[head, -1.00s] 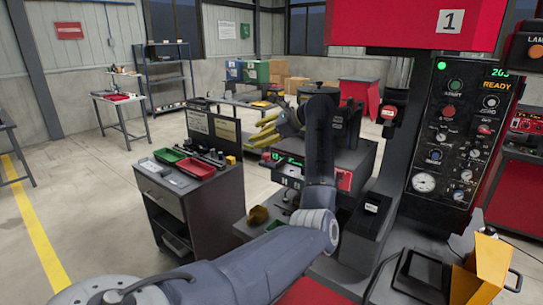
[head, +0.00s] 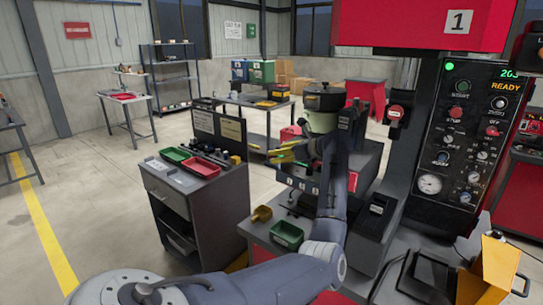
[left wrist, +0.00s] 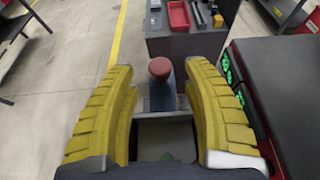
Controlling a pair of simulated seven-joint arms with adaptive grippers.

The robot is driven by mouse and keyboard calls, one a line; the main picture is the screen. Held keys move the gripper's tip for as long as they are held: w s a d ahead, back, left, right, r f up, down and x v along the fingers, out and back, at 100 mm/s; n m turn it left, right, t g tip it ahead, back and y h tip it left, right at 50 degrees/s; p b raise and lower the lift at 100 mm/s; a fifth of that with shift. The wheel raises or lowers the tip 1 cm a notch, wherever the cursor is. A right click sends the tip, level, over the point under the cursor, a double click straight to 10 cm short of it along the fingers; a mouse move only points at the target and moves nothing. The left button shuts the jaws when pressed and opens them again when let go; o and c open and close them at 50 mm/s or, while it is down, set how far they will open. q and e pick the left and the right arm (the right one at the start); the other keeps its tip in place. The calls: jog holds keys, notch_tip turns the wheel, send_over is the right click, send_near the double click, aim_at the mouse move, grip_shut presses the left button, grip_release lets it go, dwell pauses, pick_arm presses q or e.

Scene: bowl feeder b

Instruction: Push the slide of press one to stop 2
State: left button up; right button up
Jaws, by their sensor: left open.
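Press one (head: 459,22) stands at the right in the head view, with a red top marked 1 and a lit panel (head: 463,135) reading READY. My left gripper (head: 278,153) points left in front of the press's dark feeder unit, its yellow fingers apart. In the left wrist view, the open left gripper (left wrist: 160,80) has a red-brown knob (left wrist: 160,68) on a grey stem between its fingers, with gaps on both sides. The knob looks like the slide's handle. My arm hides much of the feeder front in the head view, so the slide's stop cannot be read. My right gripper is not in view.
A grey cabinet (head: 167,200) with a red tray (head: 175,154) and a green tray (head: 200,166) stands left of the feeder. A green bin (head: 287,234) and a yellow scoop (head: 262,213) lie on the press table. A yellow chute (head: 495,268) is at the lower right.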

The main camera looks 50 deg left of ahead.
pick_arm(q)
jog(key=shift+x, duration=2.15)
jog(key=shift+c, duration=0.2)
grip_shut()
jog(key=shift+r, duration=0.1)
